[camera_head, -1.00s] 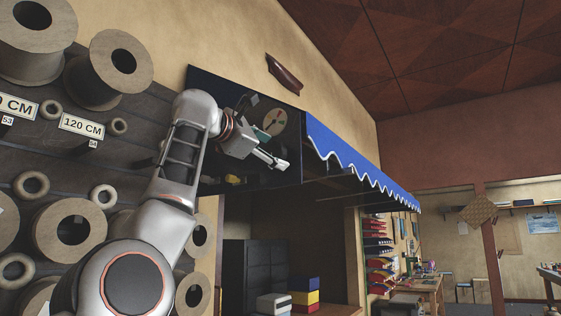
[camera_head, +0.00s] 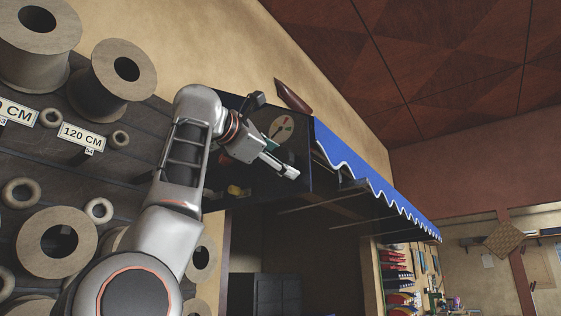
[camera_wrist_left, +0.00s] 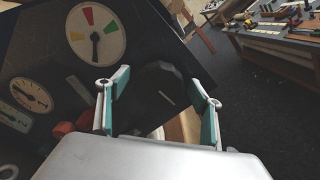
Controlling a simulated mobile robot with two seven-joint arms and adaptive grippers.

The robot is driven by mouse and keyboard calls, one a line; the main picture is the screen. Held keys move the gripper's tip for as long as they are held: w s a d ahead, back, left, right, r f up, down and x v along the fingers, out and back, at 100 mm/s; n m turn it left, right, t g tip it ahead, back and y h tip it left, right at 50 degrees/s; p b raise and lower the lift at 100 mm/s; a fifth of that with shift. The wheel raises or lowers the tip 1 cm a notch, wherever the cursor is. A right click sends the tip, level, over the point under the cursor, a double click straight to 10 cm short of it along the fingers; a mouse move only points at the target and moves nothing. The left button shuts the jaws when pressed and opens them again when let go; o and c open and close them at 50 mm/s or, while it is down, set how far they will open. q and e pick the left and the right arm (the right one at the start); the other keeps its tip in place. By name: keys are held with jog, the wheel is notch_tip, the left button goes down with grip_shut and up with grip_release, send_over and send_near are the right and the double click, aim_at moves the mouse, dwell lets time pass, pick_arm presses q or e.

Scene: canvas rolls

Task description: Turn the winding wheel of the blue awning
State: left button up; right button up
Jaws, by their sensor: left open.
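The blue awning (camera_head: 372,177) with a scalloped white edge hangs at the right end of a dark panel (camera_head: 225,179). In the left wrist view, a round black wheel (camera_wrist_left: 160,84) with a small pale mark sits on the dark panel (camera_wrist_left: 32,65). I take it to be the winding wheel. My left gripper (camera_head: 290,170) is in front of the panel, near the awning's left end. It is open, and its fingers (camera_wrist_left: 158,90) appear on either side of the black wheel in the wrist view; contact cannot be told. My right gripper is not in view.
A coloured dial (camera_head: 281,129) is on the panel above my gripper. A yellow part (camera_head: 238,190) is low on the panel. Red parts (camera_wrist_left: 63,129) stand beside the left finger. Large rolls (camera_head: 57,243) and a shelf wall fill the left side. Thin bars reach out below the awning.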

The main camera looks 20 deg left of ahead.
pick_arm(q)
jog(key=c, duration=1.1)
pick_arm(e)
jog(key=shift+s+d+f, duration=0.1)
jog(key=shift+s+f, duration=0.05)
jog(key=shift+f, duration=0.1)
pick_arm(q)
jog(key=shift+m, duration=0.3)
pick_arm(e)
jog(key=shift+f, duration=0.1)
